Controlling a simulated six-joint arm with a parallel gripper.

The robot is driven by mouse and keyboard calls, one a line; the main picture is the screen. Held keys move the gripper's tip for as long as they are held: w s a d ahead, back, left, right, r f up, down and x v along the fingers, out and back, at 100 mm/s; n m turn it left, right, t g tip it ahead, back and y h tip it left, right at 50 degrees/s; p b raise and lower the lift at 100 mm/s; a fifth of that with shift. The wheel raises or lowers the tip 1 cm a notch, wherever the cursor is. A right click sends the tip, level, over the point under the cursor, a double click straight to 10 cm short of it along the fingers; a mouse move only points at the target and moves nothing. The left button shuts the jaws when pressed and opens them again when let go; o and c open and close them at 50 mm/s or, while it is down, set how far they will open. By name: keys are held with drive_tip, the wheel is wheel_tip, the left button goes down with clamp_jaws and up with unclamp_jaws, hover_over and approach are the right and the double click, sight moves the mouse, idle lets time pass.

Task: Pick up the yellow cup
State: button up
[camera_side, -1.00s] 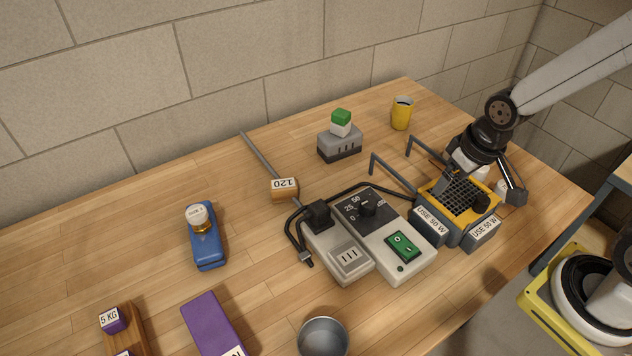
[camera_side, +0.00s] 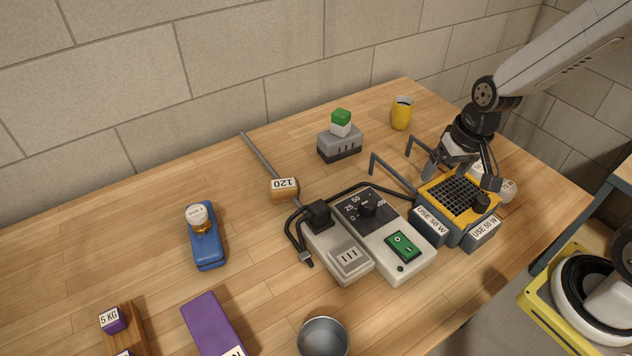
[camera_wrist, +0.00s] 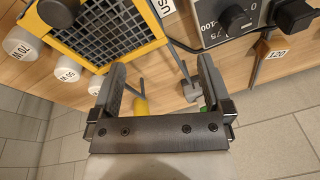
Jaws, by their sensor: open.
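The yellow cup (camera_side: 402,114) stands upright at the back of the table, near the wall. My gripper (camera_side: 466,174) is open over the far edge of the yellow and grey soldering-type box (camera_side: 474,232), to the right of the cup and nearer the camera, well apart from it. In the wrist view my open fingers (camera_wrist: 160,82) show nothing held between them. A small yellow patch (camera_wrist: 140,106) beside the left finger looks like the cup, mostly hidden by my gripper.
A grey block (camera_side: 339,146) carrying a green and white piece stands left of the cup. White round pieces (camera_side: 508,189) sit behind the box. Bare table surrounds the cup.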

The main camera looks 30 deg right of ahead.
drive_tip(key=w+d+f+m+y, duration=0.2)
drive_tip(key=w+d+m+y, duration=0.1)
drive_tip(key=w+m, duration=0.55)
drive_tip(key=m+t+y, duration=0.2)
drive_tip(key=m+t, duration=0.8)
drive_tip(key=m, duration=0.9)
approach(404, 102)
drive_tip(key=a, duration=0.3)
drive_tip(key=shift+r+x, duration=0.2)
drive_tip(key=shift+x, duration=1.7)
drive_tip(key=shift+r+x, duration=0.15)
drive_tip(key=shift+x, duration=1.7)
drive_tip(key=shift+w, duration=0.2)
drive_tip(key=c, duration=0.9)
